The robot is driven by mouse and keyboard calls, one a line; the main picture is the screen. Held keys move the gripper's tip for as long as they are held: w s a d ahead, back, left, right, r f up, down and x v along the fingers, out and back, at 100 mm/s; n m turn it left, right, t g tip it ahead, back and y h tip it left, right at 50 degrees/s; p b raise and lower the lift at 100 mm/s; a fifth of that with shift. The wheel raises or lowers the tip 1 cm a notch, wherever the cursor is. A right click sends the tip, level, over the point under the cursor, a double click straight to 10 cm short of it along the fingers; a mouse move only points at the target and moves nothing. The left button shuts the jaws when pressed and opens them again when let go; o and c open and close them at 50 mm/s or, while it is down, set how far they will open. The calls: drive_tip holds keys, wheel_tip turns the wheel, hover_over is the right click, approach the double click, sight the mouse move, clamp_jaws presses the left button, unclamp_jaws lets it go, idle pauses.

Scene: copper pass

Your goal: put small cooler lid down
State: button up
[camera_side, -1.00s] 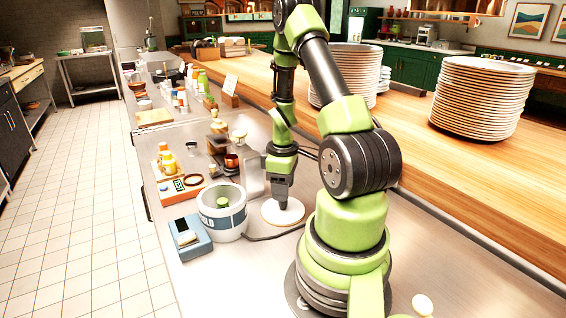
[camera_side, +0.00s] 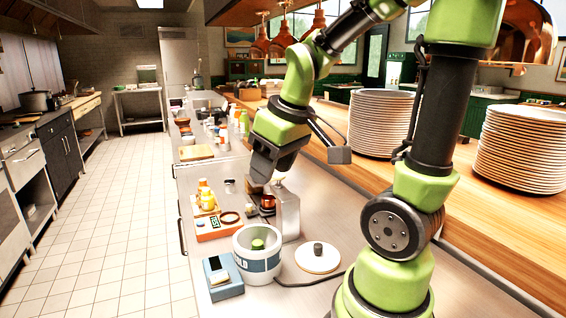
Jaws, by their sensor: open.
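The small cooler lid (camera_side: 318,258) is a round, pale cream disc with a dark knob on top. It lies flat on the steel counter, just right of the white-and-blue cooler tub (camera_side: 256,262). The tub is uncovered, and something green shows inside it. My gripper (camera_side: 268,178) is open and empty. It is raised up and back from the lid, above the counter near the metal box, and apart from the lid. The exact gap between its fingers is hard to see.
A metal box (camera_side: 286,215) stands behind the lid. A blue device (camera_side: 222,276) sits left of the tub. An orange tray (camera_side: 214,229) with bottles lies behind it. Plate stacks (camera_side: 522,150) stand on the wooden shelf at right. A dark cable runs along the counter by the lid.

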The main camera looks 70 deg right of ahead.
drive_tip(key=s+a+r+m+t+y, duration=0.1)
drive_tip(key=s+a+r, duration=0.4)
drive_tip(key=a, duration=0.5)
drive_tip(key=shift+s+a+t+y, duration=0.25)
drive_tip(key=shift+t+y, duration=0.65)
drive_tip(key=shift+t, duration=0.2)
